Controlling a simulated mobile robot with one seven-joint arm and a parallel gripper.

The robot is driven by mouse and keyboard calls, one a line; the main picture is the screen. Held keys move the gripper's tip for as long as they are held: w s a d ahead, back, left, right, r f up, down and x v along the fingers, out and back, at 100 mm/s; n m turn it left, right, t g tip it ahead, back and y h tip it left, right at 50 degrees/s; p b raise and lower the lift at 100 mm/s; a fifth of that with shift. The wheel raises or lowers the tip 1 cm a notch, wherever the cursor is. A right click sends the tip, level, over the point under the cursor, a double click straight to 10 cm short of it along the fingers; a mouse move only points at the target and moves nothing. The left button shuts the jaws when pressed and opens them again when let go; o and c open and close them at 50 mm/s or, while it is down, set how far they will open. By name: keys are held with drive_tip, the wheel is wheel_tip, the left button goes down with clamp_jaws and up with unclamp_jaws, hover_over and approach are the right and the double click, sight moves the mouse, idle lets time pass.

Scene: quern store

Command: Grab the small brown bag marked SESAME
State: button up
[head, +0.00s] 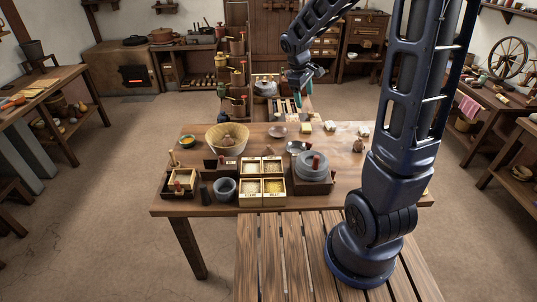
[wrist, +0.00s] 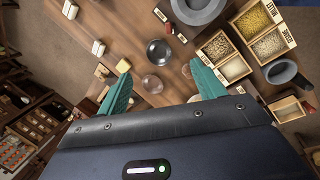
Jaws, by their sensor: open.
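A small brown bag (head: 358,145) stands on the right part of the wooden table in the head view, right of the grey quern. Its marking is too small to read, so I cannot tell whether it says SESAME. I cannot make it out in the wrist view. My gripper (head: 298,100) is above the far edge of the table, up and left of the bag, well apart from it. In the wrist view my gripper (wrist: 161,69) has its two teal fingers wide apart with nothing held between them.
The quern (head: 313,166), a basket (head: 227,137), grain boxes (head: 262,180) and a mortar (head: 225,188) crowd the table's left and middle. A metal bowl (wrist: 159,52) and a pinkish dish (wrist: 152,84) lie below my gripper. Pale blocks (head: 330,126) line the far edge.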

drive_tip(key=w+a+f+n+h, duration=0.1)
drive_tip(key=w+a+f+n, duration=0.25)
drive_tip(key=f, duration=0.25)
drive_tip(key=w+a+f+n, duration=0.2)
drive_tip(key=w+a+f, duration=0.1)
drive_tip(key=a+f, duration=0.25)
drive_tip(key=n+h, duration=0.1)
drive_tip(key=n, duration=0.3)
approach(269, 149)
drive_tip(key=w+f, duration=0.1)
drive_tip(key=w, duration=0.1)
drive_tip(key=shift+g, duration=0.4)
drive_tip(key=x, duration=0.5)
drive_tip(key=shift+s+f, duration=0.15)
drive_tip(key=shift+f, duration=0.25)
drive_tip(key=shift+x, duration=2.8)
drive_tip(key=shift+d, duration=0.15)
drive_tip(key=shift+c, duration=0.5)
drive_tip(key=c, duration=1)
